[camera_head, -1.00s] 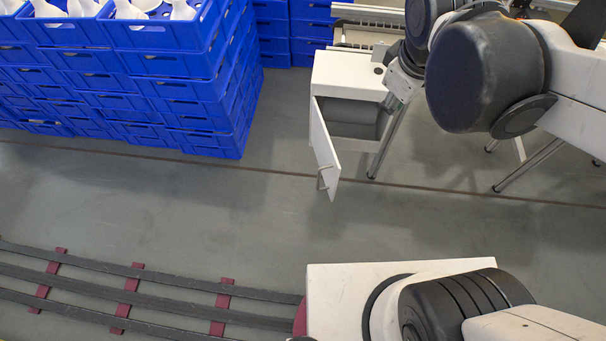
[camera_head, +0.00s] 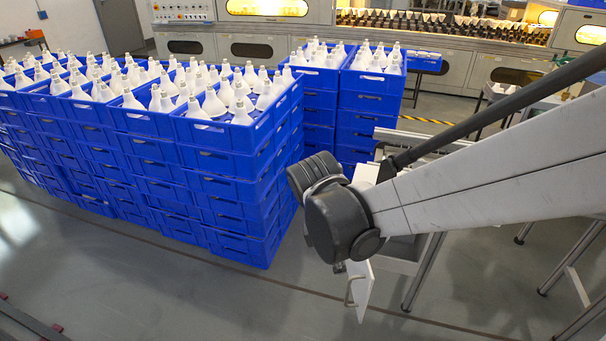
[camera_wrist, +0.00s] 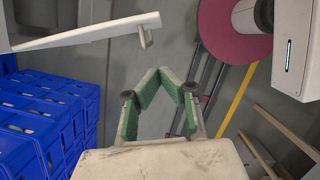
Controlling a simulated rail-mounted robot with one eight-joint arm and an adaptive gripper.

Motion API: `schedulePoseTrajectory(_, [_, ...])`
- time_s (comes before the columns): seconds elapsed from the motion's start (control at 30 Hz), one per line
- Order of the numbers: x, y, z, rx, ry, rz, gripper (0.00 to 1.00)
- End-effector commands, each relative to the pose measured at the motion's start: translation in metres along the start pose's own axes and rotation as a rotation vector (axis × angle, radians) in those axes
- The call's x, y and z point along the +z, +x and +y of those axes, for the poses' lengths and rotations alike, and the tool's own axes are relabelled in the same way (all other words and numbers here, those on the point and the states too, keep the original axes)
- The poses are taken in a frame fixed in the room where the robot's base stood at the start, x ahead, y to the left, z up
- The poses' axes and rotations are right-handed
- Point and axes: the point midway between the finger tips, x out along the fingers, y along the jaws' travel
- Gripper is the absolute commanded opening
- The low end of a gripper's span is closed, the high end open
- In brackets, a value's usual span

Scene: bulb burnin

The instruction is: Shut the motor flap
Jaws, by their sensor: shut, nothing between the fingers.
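The motor flap is a white panel (camera_head: 361,289) with a bar handle (camera_head: 350,291). It stands open, swung out from the white housing, below my arm in the head view. In the wrist view the flap (camera_wrist: 85,33) runs edge-on across the upper left, and its handle (camera_wrist: 145,37) sticks out near the top middle. My gripper (camera_wrist: 160,75) has green-padded fingers whose tips meet with nothing between them. It is apart from the flap and handle in that view. In the head view my arm hides the gripper and most of the housing.
Stacked blue crates (camera_head: 232,164) with white bulbs stand left of the flap. They also show at the lower left of the wrist view (camera_wrist: 62,105). Metal legs (camera_head: 424,271) stand to the right. Grey floor (camera_head: 215,305) is open in front.

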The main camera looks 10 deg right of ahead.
Motion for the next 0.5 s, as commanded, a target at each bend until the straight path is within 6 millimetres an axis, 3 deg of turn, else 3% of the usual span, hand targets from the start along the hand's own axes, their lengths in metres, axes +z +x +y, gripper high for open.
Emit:
schedulePoseTrajectory(0.03, [-0.001,0.013,0.001,0.0,0.001,0.0,0.0])
schedulePoseTrajectory(0.33, [-0.001,0.07,0.001,0.0,0.002,0.0,0.0])
schedulePoseTrajectory(0.5, [0.022,0.074,0.0,0.0,0.006,0.0,0.0])
